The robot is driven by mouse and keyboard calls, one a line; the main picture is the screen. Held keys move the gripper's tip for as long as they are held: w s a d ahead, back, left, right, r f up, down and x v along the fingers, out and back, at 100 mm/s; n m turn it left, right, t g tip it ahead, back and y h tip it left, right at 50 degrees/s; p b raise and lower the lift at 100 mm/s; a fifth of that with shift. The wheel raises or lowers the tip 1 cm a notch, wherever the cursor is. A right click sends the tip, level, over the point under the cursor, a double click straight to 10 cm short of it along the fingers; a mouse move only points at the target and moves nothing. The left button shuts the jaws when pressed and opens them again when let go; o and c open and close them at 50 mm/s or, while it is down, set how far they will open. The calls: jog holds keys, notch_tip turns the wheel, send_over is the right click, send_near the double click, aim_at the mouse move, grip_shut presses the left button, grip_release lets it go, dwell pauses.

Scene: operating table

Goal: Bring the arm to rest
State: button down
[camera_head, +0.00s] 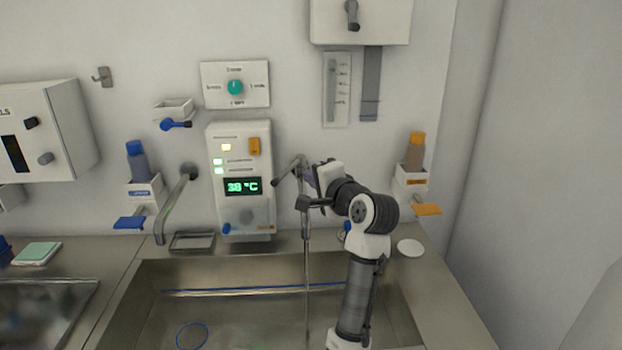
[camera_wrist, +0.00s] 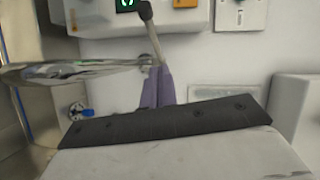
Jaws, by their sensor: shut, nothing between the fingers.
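My gripper (camera_head: 311,178) is raised in front of the back wall, above the sink, at the end of my bent arm. In the wrist view its purple fingers (camera_wrist: 157,90) are together with nothing between them. A metal lever with a dark tip (camera_wrist: 145,11) shows just past the fingertips; it also shows left of my gripper in the head view (camera_head: 286,171). I cannot tell whether the fingers touch it. A thin metal pipe (camera_head: 307,275) runs down below my gripper into the sink.
The steel sink (camera_head: 240,271) lies below. A control box reading 38 °C (camera_head: 242,214) is on the wall to the left. A curved spout (camera_head: 173,205) is further left. Bottle holders with a blue-capped bottle (camera_head: 138,160) and an orange-capped bottle (camera_head: 414,153) flank the area.

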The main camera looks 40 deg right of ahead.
jog(key=s+a+b, duration=0.2)
jog(key=s, duration=0.6)
jog(key=shift+r, duration=0.45)
